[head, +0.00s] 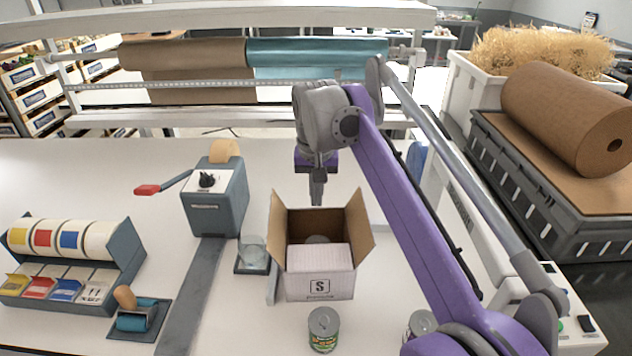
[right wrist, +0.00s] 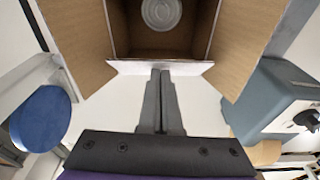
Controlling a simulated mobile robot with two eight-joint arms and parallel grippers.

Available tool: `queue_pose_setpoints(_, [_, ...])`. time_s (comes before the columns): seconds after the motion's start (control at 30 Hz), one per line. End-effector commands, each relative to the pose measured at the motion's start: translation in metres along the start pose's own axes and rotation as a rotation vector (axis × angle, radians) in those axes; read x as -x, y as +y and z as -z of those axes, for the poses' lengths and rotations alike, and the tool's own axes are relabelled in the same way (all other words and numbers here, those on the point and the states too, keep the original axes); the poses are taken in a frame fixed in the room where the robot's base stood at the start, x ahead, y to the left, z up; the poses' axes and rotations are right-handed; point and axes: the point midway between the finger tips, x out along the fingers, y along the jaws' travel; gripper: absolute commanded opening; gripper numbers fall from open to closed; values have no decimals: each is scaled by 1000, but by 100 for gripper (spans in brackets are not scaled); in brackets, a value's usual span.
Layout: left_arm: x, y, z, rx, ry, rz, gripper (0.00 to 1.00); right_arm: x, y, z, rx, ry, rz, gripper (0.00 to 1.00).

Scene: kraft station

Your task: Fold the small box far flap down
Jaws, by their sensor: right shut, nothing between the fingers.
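The small box (head: 320,283), white outside with an "S" label and brown inside, stands open on the table. Its left flap (head: 277,230) and right flap (head: 358,228) spread outward. The far flap (right wrist: 160,67) stands up and is seen nearly edge-on in the right wrist view. A can (right wrist: 161,13) sits inside the box. My right gripper (head: 317,200) points down just behind the box; it is shut and empty. In the wrist view its fingertips (right wrist: 160,72) are at the far flap's outer side; I cannot tell whether they touch. My left gripper is out of view.
A can (head: 323,331) stands in front of the box and another (head: 421,323) is partly hidden by my right arm. A label rack (head: 75,262) stands farther left.

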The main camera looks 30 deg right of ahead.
Motion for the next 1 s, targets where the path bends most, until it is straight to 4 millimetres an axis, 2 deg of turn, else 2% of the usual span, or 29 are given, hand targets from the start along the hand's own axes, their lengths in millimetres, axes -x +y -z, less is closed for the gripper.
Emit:
queue_pose_setpoints(0.13, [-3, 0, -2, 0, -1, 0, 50, -3, 0, -9, 0, 0, 0, 0])
queue_pose_setpoints(0.43, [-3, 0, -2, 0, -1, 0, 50, -3, 0, -10, 0, 0, 0, 0])
queue_pose_setpoints(0.73, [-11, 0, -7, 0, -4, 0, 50, -16, 1, -19, 0, 0, 0, 0])
queue_pose_setpoints(1.0, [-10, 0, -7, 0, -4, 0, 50, -15, 1, -19, 0, 0, 0, 0])
